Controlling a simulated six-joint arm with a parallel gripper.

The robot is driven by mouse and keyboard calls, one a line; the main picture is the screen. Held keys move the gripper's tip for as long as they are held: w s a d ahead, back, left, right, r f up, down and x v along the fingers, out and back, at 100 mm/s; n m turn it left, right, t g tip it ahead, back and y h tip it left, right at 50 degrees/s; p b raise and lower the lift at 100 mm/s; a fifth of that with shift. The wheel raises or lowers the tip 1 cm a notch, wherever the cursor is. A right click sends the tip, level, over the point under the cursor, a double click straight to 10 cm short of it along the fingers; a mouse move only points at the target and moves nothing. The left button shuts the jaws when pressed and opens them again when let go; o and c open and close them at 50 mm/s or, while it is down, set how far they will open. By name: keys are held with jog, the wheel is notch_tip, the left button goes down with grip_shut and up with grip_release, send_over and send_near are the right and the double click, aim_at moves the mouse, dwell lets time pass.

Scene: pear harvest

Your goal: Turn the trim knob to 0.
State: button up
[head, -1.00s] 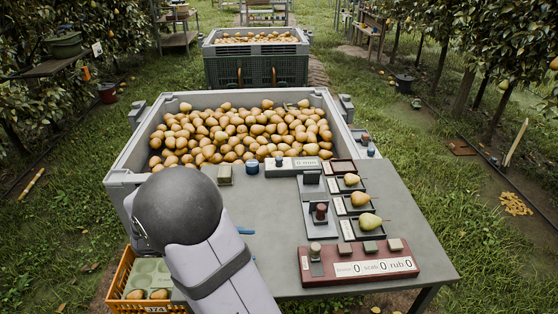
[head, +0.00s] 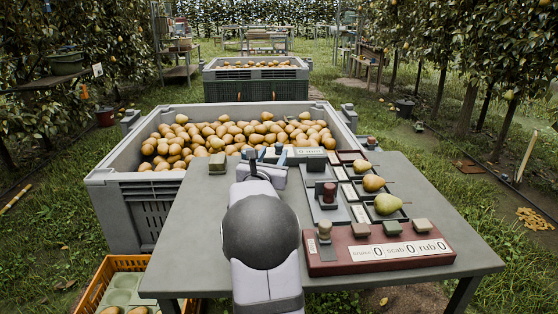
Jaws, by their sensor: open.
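The pale display unit (head: 315,152) stands at the back of the grey table, in front of the pear bin. A small dark knob (head: 279,148) is at its left end, partly hidden by my gripper; I take this as the trim knob. Its setting and the small display reading are not clear. My gripper (head: 267,158) points away from the camera over the table's back part. Its two bluish fingers are apart, one on each side of the knob in the picture. I cannot tell whether they touch it. My wrist hides the table below.
A dark red counter box (head: 318,262) showing three zeros stands at the front right. Several pears sit in trays on the right. A small olive block (head: 217,162) is left of my gripper.

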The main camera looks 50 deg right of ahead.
aim_at(278, 146)
jog(key=shift+d+n, duration=0.3)
jog(key=shift+n, duration=0.1)
jog(key=shift+x, duration=3.65)
jog(key=shift+a, duration=0.1)
jog(key=c, duration=1.1)
